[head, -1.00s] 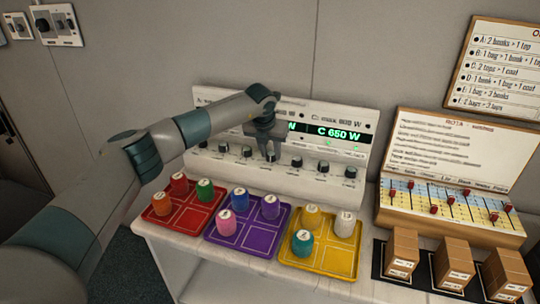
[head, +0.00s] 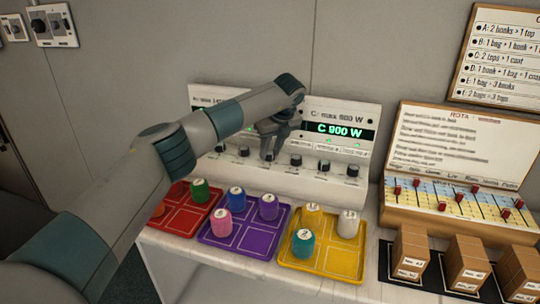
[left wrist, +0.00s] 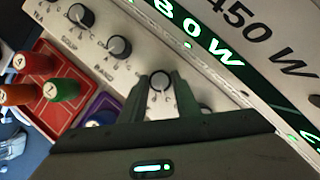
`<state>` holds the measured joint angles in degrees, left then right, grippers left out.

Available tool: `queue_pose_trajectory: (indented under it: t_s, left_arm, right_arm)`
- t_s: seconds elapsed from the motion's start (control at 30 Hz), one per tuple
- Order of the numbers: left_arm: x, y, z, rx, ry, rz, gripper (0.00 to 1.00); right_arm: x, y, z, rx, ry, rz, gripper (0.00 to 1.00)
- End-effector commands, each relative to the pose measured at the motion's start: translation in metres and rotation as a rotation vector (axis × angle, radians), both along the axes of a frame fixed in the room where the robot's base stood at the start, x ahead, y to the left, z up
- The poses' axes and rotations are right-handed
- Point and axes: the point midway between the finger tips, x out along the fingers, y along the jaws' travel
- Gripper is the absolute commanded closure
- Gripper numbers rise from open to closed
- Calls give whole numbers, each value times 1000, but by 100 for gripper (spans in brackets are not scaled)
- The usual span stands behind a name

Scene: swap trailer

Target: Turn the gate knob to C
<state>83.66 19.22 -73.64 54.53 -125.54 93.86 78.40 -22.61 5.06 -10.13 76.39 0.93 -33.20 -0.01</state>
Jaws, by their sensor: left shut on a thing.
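The white panel (head: 310,182) against the wall carries a row of dark knobs along its lower front. My left gripper (head: 269,156) reaches down to this row in the head view and covers part of the panel. In the left wrist view its two fingers stand on either side of a knob (left wrist: 160,81) with a pale round top, and they are shut on it. Small letters are printed around the knob, but its name and pointer are too unclear to read. My right gripper is not in view.
Red (head: 171,222), purple (head: 240,249) and yellow (head: 290,260) trays with coloured pegs stand just in front of the panel. A slider board (head: 455,215) and several cardboard boxes (head: 466,262) are on the right.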

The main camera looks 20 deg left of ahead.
Motion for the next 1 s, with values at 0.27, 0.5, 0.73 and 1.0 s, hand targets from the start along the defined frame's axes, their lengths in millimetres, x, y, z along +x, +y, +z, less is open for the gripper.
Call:
queue_pose_trajectory:
  t_s: [0.27, 0.5, 0.73, 1.0]
  left_arm:
    - [1, -1, 0, -1, -1, 95, 94]
    - [1, -1, 1, -1, -1, 110, 94]
    - [1, -1, 1, -1, -1, 109, 66]
    - [1, -1, 0, -1, 0, 108, 53]
  right_arm:
    - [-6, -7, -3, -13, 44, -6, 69]
    - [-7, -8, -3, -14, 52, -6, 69]
    - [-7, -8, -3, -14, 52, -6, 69]
    - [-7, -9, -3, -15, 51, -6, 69]
